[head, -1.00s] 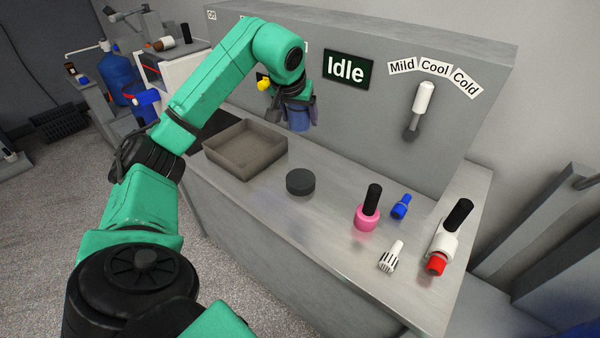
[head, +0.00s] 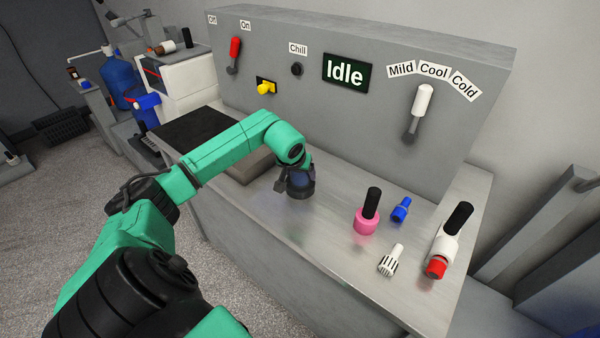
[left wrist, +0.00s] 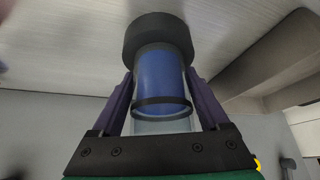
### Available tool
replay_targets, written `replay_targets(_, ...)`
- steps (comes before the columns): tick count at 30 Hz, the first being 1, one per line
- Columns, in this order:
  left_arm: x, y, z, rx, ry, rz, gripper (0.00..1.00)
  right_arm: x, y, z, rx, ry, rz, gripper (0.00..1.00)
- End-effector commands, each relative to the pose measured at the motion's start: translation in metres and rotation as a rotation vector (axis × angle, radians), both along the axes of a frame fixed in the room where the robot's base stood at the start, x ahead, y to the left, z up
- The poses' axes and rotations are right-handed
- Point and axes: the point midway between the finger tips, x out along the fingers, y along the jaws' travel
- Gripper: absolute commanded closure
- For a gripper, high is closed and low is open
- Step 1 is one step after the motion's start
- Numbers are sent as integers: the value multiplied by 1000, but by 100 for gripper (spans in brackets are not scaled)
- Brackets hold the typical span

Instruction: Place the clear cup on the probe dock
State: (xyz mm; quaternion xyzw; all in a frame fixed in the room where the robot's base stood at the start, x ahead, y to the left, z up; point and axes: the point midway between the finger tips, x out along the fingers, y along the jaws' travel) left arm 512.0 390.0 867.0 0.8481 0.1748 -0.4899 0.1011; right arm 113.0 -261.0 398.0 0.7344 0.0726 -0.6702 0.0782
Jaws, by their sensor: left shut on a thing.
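The clear cup (left wrist: 160,75), with blue contents and a dark ring, is between the two purple fingers of my left gripper (left wrist: 160,100) in the left wrist view. The gripper is shut on it. In the head view the left gripper (head: 298,179) points down, and a bit of the blue cup (head: 301,178) shows under it. The round black dock (head: 300,193) on the bench is right below the cup; it also shows in the left wrist view (left wrist: 157,34). The cup looks upright over the dock. I cannot tell whether they touch. My right gripper is out of view.
A grey-brown tray (head: 246,168) lies left of the dock, partly behind my arm. Right are a pink-based black-handled piece (head: 367,215), a blue piece (head: 401,208), a white slotted piece (head: 391,260) and a white-and-red piece (head: 440,247). The control panel (head: 330,115) stands behind.

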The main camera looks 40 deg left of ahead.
Motion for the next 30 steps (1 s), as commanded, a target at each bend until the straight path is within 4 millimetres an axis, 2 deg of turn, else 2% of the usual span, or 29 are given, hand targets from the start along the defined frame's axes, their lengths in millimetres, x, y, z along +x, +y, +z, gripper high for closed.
replay_targets(1, 0, 0, -2, 0, 0, 0, 14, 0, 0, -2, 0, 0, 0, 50)
replay_targets(2, 0, 0, -1, 0, 0, 0, 3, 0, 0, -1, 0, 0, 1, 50)
replay_targets(3, 0, 0, -1, 0, 0, 0, 0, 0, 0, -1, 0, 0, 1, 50)
replay_targets(9, 0, 0, 0, 0, 1, 0, 0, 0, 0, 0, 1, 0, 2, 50)
replay_targets(14, -4, -1, 9, 2, -1, 1, 0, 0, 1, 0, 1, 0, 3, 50)
replay_targets(27, -46, -19, 89, 4, -1, 1, 0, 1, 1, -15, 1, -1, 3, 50)
replay_targets(30, -52, -22, 100, 2, 0, 1, 0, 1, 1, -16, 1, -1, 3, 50)
